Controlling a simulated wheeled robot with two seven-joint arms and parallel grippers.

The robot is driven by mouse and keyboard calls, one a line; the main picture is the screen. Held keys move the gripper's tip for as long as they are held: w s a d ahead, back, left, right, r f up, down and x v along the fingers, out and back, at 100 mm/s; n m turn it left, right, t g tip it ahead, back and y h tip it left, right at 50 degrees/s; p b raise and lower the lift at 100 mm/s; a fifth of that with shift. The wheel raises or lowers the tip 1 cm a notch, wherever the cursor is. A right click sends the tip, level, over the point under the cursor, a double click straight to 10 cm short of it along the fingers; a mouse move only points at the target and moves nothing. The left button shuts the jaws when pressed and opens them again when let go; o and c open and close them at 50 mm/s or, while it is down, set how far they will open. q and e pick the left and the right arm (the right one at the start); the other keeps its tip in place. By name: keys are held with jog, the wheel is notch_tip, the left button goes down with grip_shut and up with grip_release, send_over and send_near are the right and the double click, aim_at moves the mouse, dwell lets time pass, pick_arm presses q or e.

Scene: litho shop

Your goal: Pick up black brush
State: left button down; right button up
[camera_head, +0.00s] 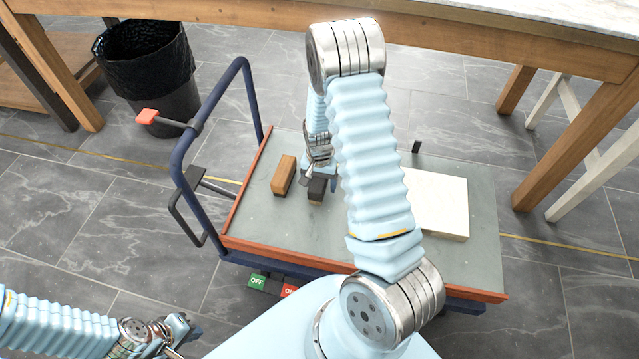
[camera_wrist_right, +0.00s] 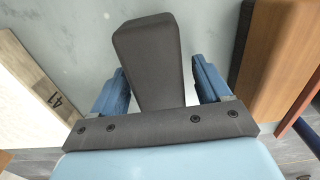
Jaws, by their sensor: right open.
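The black brush (camera_head: 317,189) lies on the grey-green bed of a cart (camera_head: 262,226), partly hidden by my right gripper (camera_head: 320,178). In the right wrist view, the black brush (camera_wrist_right: 148,55) is a dark tapered block between the two blue fingers of my right gripper (camera_wrist_right: 161,85). The fingers are open, one on each side of it. I cannot tell whether they touch it. My left gripper (camera_head: 176,336) is at the lower left, away from the cart, and its jaws are too small to read.
A brown brush (camera_head: 284,175) lies just left of the black one; it also shows in the wrist view (camera_wrist_right: 272,60). A pale slab (camera_head: 437,203) lies right on the cart. The cart has a blue handle (camera_head: 178,160). A black bin (camera_head: 150,70) and wooden tables stand behind.

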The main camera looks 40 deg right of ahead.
jog(key=shift+f, duration=0.3)
jog(key=c, duration=1.1)
jog(key=shift+r, duration=0.1)
jog(key=shift+r, duration=0.55)
jog(key=a+r+p, duration=0.1)
jog(key=a+r, duration=0.3)
jog(key=s+a+r, duration=0.1)
jog(key=a+r, duration=0.3)
jog(key=a, duration=0.1)
jog(key=s+a+r+p, duration=0.1)
jog(key=a+r, duration=0.2)
jog(key=a, duration=0.2)
jog(key=shift+r+p, duration=0.3)
jog(key=shift+r, duration=0.1)
